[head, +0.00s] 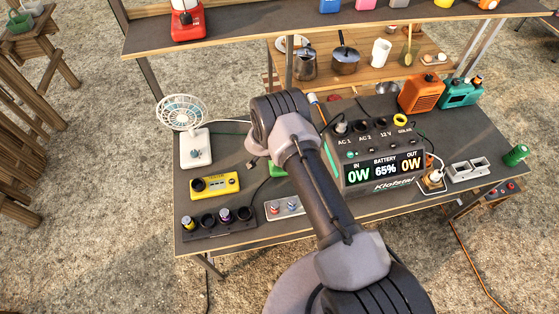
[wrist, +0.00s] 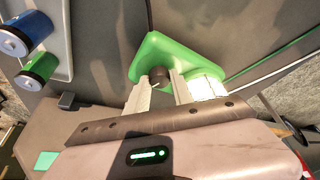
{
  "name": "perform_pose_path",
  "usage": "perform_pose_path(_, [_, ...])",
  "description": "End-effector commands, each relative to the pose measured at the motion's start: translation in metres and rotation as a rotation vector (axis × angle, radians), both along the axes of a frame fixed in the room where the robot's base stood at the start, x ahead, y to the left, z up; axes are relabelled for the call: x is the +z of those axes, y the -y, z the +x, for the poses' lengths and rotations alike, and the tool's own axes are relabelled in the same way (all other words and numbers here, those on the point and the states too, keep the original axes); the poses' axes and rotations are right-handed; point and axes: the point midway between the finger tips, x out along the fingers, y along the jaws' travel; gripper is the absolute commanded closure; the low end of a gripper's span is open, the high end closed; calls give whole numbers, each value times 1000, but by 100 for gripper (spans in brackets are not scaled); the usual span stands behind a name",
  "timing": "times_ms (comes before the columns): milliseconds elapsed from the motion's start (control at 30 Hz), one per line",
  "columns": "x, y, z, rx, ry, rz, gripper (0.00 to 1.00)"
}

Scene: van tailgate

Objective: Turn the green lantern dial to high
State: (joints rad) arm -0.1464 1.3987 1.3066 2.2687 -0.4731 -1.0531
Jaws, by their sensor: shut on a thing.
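The green lantern (wrist: 178,54) shows in the wrist view as a green body with a dark round dial (wrist: 159,73) on its face and a pale part at its right. In the head view only a bit of the lantern (head: 277,171) shows, mostly hidden behind my arm. My gripper (wrist: 159,82) has its two pale fingers on either side of the dial and is shut on it. The dial's markings and its setting cannot be read. In the head view my gripper is hidden behind my arm.
A power station (head: 380,150) stands right of my arm. A white fan (head: 190,130), a yellow device (head: 214,185) and a dark holder (head: 215,222) with round slots stand at left. A tray with batteries (wrist: 38,67) lies beside the lantern. Cables run nearby.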

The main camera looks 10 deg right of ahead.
Motion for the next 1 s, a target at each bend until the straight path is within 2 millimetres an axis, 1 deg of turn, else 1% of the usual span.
perform_pose_path(200, [0,0,0,0,0,0,100])
perform_pose_path(233, [0,0,0,0,0,0,70])
perform_pose_path(333, [0,0,0,0,0,0,51])
perform_pose_path(633, [1,0,0,0,0,0,51])
perform_pose_path(733, [9,-3,-1,1,0,0,51])
perform_pose_path(767, [14,-4,-2,1,0,0,51])
perform_pose_path(867, [39,-12,-8,3,1,0,51])
perform_pose_path(1000, [83,-26,-19,3,2,0,51])
